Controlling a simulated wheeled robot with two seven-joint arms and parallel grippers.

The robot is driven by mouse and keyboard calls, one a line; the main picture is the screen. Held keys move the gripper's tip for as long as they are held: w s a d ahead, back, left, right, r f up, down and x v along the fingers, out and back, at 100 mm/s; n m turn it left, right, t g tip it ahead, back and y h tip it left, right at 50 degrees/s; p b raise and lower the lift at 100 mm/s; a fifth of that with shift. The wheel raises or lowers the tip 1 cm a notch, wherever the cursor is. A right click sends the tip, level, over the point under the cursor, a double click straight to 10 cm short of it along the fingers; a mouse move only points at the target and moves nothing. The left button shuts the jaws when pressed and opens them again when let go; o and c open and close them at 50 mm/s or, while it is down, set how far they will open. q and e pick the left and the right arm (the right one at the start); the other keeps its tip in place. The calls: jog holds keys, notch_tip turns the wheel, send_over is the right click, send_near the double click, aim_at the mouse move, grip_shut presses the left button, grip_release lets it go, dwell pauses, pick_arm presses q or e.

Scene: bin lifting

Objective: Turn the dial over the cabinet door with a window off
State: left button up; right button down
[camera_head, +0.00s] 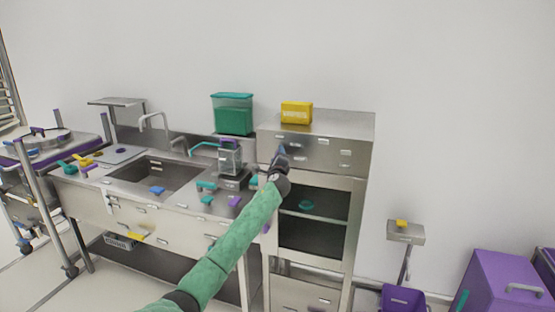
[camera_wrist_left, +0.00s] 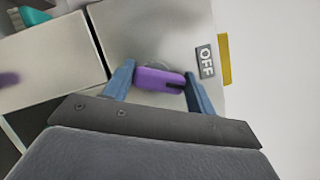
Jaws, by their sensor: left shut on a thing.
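The cabinet door with a window (camera_head: 312,240) is at the middle right in the head view, in a tall steel cabinet with a panel (camera_head: 320,153) above it. My left gripper (camera_head: 281,152) is at the left part of that panel. In the left wrist view, the left gripper (camera_wrist_left: 160,84) has its blue fingers on both sides of a purple dial (camera_wrist_left: 155,80) and is shut on it. A dark mark shows at the dial's right end. An "OFF" label (camera_wrist_left: 206,62) is to its upper right. In the head view the dial is hidden by the gripper. My right gripper is not in view.
A yellow box (camera_head: 296,112) stands on the cabinet top. A sink counter (camera_head: 120,185) with a green-lidded container (camera_head: 232,115) and several small items is to the left. A pedestal (camera_head: 405,234) and purple bins (camera_head: 503,285) stand at the right.

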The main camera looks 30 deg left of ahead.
pick_arm(q)
jog(key=n+g, duration=0.1)
jog(key=n, duration=0.1)
jog(key=n+g, duration=0.1)
jog(key=n, duration=0.2)
jog(key=shift+a+n+h, duration=0.1)
jog(key=shift+n+h, duration=0.2)
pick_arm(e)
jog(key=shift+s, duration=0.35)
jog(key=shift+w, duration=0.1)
pick_arm(q)
jog(key=o, duration=1)
jog(key=shift+b+v, duration=1.65)
jog(key=shift+v, duration=2.25)
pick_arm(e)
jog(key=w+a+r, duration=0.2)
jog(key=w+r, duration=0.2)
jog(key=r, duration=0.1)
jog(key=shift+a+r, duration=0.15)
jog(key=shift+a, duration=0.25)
